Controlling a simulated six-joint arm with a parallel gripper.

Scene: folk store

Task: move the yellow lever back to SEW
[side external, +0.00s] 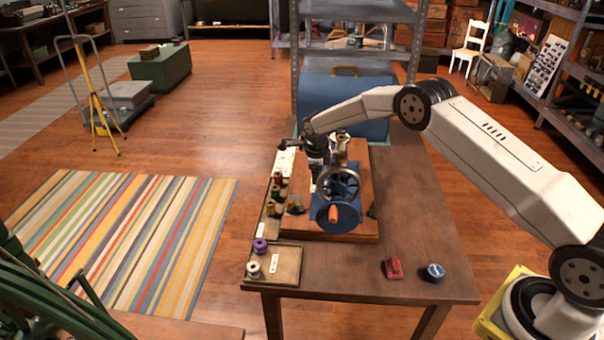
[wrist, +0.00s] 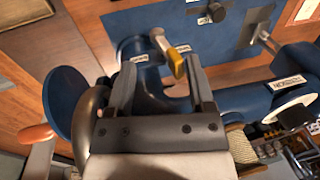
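The yellow lever (wrist: 176,62) shows in the wrist view, a yellow tip on a pale metal arm slanting from upper left to lower right. It lies between the tips of my gripper (wrist: 164,66). The gripper's two dark fingers are apart, with a gap visible on each side of the lever. A small white label (wrist: 140,58) sits left of the lever; its text is too small to read surely. The blue sewing machine (side external: 334,217) stands on a wooden board in the side view, with my gripper (side external: 317,168) down at its far left side. The lever cannot be made out there.
The handwheel (side external: 341,183) and orange crank handle (side external: 334,214) face the side camera. A tray (side external: 288,278) with spools runs along the table's left edge. A red object (side external: 392,268) and a blue tin (side external: 433,273) lie at the front right. The table's right side is clear.

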